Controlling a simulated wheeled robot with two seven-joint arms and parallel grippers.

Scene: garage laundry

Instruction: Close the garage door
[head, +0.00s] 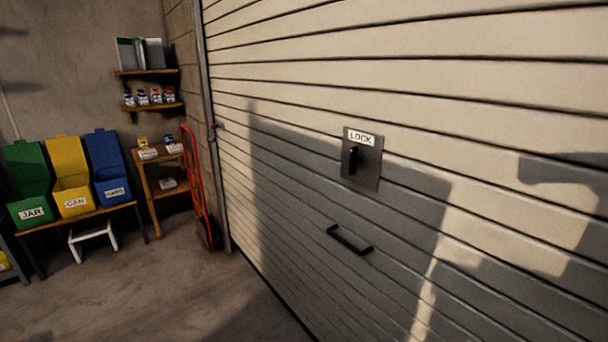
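The garage door (290,60) is a pale slatted roller door that fills the right side of the head view. Its slats reach down to the floor along the visible left part of its lower edge; the rest of that edge is out of frame. A grey lock plate labelled LOCK (361,160) with a black upright lever sits on the door. A black bar handle (350,240) is fixed below the lock plate. Neither of my grippers is in view.
A red hand truck (197,185) and wooden shelf (162,185) stand beside the door's left rail. The concrete floor (150,295) in front is clear.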

